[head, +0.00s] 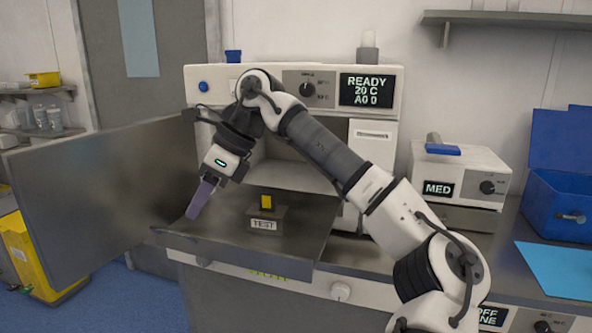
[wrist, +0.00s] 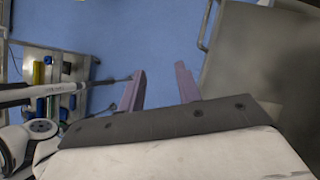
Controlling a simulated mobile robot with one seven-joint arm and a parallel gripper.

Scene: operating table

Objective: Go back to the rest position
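My gripper (head: 196,203) hangs at the left of the opened machine in the head view, in front of the large open door. Its purple fingers point down and to the left. In the wrist view my gripper (wrist: 160,90) shows two purple fingers spread apart with only blue floor (wrist: 150,45) between them, so it is open and empty. My arm reaches across the front of the machine from the lower right.
The machine (head: 194,92) reads READY, and its grey door (head: 105,195) stands wide open. A block marked TEST (head: 264,224) with a yellow top sits on the pulled-out tray (head: 215,225). A MED unit (head: 470,165) and blue box (head: 560,205) stand at right.

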